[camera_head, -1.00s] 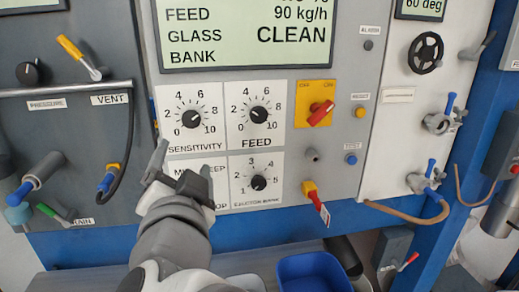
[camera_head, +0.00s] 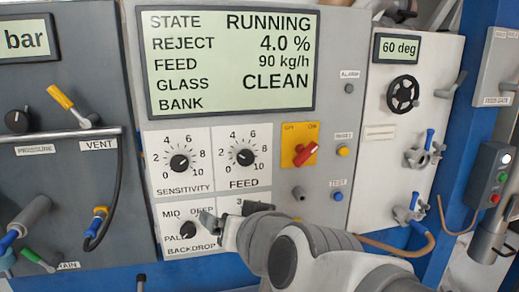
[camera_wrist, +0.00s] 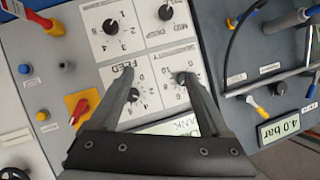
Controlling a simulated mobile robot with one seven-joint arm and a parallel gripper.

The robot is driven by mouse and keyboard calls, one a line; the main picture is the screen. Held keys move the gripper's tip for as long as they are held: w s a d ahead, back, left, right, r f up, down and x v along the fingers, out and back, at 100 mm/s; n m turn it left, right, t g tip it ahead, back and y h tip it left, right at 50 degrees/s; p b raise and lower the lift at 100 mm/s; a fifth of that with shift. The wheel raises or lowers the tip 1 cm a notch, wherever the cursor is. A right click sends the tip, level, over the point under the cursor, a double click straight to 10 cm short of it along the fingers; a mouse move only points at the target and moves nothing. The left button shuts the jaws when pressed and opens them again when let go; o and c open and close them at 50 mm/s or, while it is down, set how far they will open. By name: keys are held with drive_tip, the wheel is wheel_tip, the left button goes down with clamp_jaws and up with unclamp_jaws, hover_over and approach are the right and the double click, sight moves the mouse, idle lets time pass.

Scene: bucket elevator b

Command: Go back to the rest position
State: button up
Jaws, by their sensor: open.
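My gripper (camera_head: 226,214) is in front of the lower part of the control panel in the head view, between the backdrop knob (camera_head: 188,230) and the mostly hidden dial to its right. In the wrist view my gripper (camera_wrist: 159,78) has its two fingers apart with nothing between them. The fingers stand in front of the feed dial (camera_wrist: 132,97) and the sensitivity dial (camera_wrist: 181,78), and I cannot tell how far off the panel is. My arm comes in from the lower right of the head view and hides part of the panel's lower edge.
The display (camera_head: 232,62) reads running, reject 4.0 %, feed 90 kg/h, glass clean. A red switch on a yellow plate (camera_head: 300,148) is right of the feed dial. Valves with blue handles (camera_head: 425,148) and a hose (camera_head: 395,247) are farther right. A vent hose (camera_head: 118,195) hangs at left.

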drive_tip(key=s+d+f+g+h+p, duration=0.1)
drive_tip(key=s+d+f+g+h, duration=0.2)
drive_tip(key=d, duration=0.6)
drive_tip(key=s+d+f+g+h+p, duration=0.1)
drive_tip(key=s+d+f+g+h, duration=0.2)
drive_tip(key=s+d, duration=0.4)
drive_tip(key=d, duration=0.3)
drive_tip(key=shift+s+m, duration=0.25)
drive_tip(key=shift+m, duration=0.15)
drive_tip(key=shift+a+f, duration=0.1)
idle(5.6)
